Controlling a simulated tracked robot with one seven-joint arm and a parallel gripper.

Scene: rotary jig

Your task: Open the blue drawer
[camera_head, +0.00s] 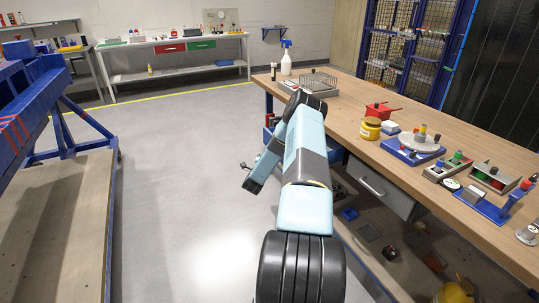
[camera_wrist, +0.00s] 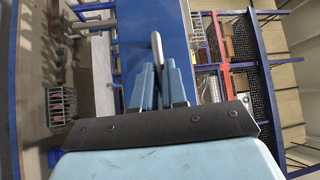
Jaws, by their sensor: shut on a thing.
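The blue drawer's front (camera_wrist: 138,18) fills the upper middle of the wrist view as a plain blue panel. Its grey bar handle (camera_wrist: 156,46) stands out from the panel. My gripper (camera_wrist: 158,72) is shut on this handle, with one light blue finger on each side. In the head view my folded arm covers the far left end of the bench, and my fingers and the handle are hidden. How far the drawer stands out from the bench cannot be told.
The wooden bench (camera_head: 345,100) runs along the right, with a red can, a yellow tin and jigs on top. A grey drawer (camera_head: 385,190) hangs under it. A blue frame (camera_head: 35,105) stands at left. The grey floor (camera_head: 180,180) between is clear.

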